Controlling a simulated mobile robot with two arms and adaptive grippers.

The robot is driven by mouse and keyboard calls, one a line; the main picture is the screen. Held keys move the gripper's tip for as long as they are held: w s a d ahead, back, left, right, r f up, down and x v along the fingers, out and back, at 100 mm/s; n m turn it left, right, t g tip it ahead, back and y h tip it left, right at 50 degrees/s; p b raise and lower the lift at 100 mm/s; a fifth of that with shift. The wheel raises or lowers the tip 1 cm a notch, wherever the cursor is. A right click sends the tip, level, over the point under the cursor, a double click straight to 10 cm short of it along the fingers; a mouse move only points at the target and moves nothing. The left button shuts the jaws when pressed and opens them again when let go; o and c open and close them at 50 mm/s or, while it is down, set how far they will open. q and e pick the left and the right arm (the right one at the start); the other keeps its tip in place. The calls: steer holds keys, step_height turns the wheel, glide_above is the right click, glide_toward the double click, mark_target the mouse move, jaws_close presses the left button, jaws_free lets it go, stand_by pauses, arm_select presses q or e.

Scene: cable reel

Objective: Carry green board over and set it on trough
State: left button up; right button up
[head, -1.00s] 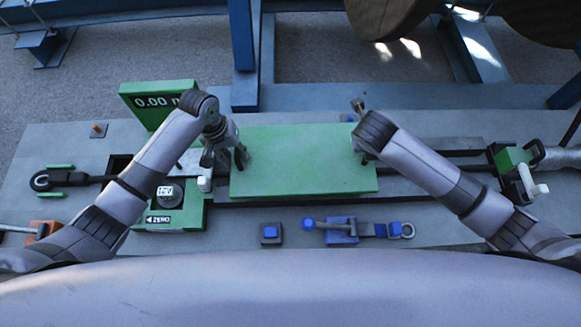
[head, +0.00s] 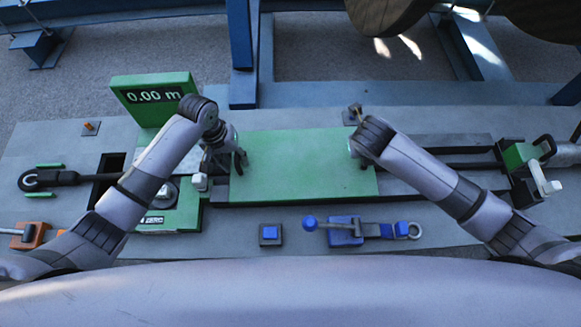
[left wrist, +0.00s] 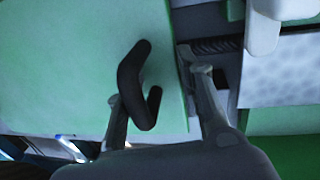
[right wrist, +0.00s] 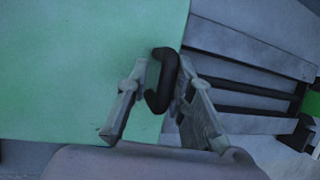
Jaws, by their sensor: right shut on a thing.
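The green board (head: 300,165) lies flat over the middle of the long grey trough (head: 470,143), whose dark slots show to its right. I cannot tell if the board touches the trough. My left gripper (head: 232,165) is at the board's left end. In the left wrist view its fingers (left wrist: 160,90) are spread around a black handle (left wrist: 130,80) on the board, with a gap on one side. My right gripper (head: 358,150) is at the right end. In the right wrist view its fingers (right wrist: 163,90) are shut on the other black handle (right wrist: 162,75).
A green display (head: 155,97) reading 0.00 m stands at the back left. A green clamp (head: 525,155) is at the trough's right end. A blue button (head: 270,234) and a blue lever device (head: 345,230) lie in front. A blue post (head: 240,50) rises behind.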

arm_select(q)
steer(key=o, duration=0.4)
steer(key=shift+w+d+r, duration=0.1)
steer(key=shift+d+r, duration=0.25)
steer(key=shift+d, duration=0.5)
arm_select(e)
steer(key=o, duration=0.4)
steer(key=shift+s+a+r, duration=0.1)
steer(key=shift+a, duration=0.55)
arm_select(q)
steer(key=shift+a, duration=0.1)
arm_select(e)
steer(key=shift+d, duration=0.1)
arm_select(q)
steer(key=shift+a+f, duration=0.15)
steer(key=shift+a, duration=0.05)
arm_select(e)
steer(key=shift+d, duration=0.2)
steer(key=shift+r, duration=0.1)
arm_select(q)
steer(key=r, duration=0.4)
steer(key=a+r, duration=0.1)
steer(key=r, duration=0.3)
steer(key=a+r, duration=0.1)
steer(key=r, duration=0.3)
steer(key=shift+a, duration=0.15)
arm_select(e)
steer(key=v, duration=1.2)
